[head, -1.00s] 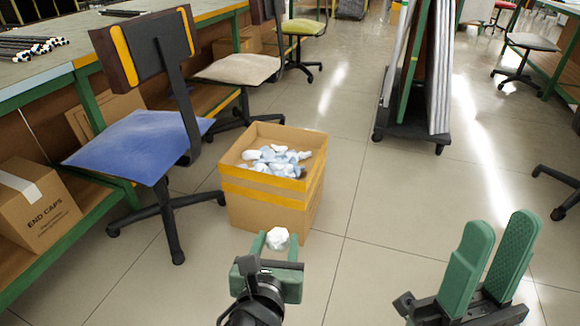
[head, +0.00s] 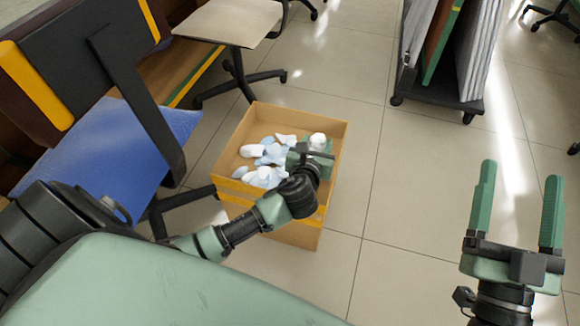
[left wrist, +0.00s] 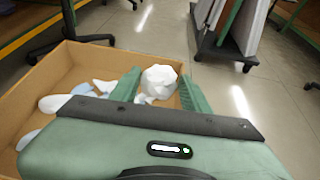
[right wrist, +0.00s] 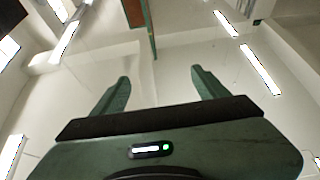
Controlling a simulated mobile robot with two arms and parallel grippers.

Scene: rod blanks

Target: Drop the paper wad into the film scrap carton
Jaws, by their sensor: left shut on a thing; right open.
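The paper wad (head: 318,140) is a white crumpled ball. It also shows in the left wrist view (left wrist: 159,80), between the green fingers. My left gripper (head: 313,148) is shut on it and is over the right part of the carton's opening. The film scrap carton (head: 226,192) is an open brown box with yellow tape, standing on the floor. White and pale blue scraps (head: 262,160) lie inside it. My left forearm hides part of the carton's front. My right gripper (head: 516,215) is open and empty, to the right over the floor.
A blue-seated chair (head: 115,140) stands close to the carton's left. A beige-seated chair (head: 235,22) is behind it. A wheeled rack with upright panels (head: 478,50) stands at the back right. The tiled floor right of the carton is clear.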

